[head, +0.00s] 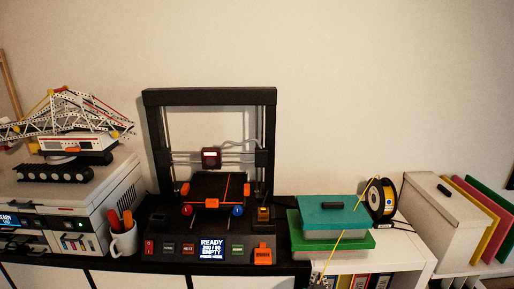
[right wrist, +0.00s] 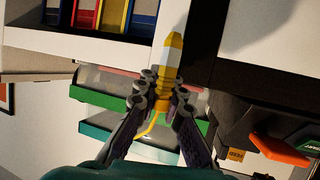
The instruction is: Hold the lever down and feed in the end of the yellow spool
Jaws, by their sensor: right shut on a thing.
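The yellow spool (head: 380,198) stands upright behind the teal and green boxes, right of the printer (head: 210,97). A yellow strand runs from it down and left across the boxes to my right gripper (head: 318,283), at the bottom edge of the head view. In the right wrist view, my right gripper (right wrist: 164,82) is shut on the spool's end (right wrist: 173,52), a yellow and white piece with a pointed tip. The orange lever (head: 262,255) is at the printer's front right corner; an orange part, likely the lever, shows in the wrist view (right wrist: 278,148). My left gripper is out of view.
A teal-lidded box (head: 325,212) sits on a green-lidded box (head: 362,242) beside the printer. A mug with tools (head: 123,242) stands left of the printer. A white box (head: 445,212) and coloured folders (head: 480,205) stand at right. The printer display (head: 211,248) reads READY and EMPTY.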

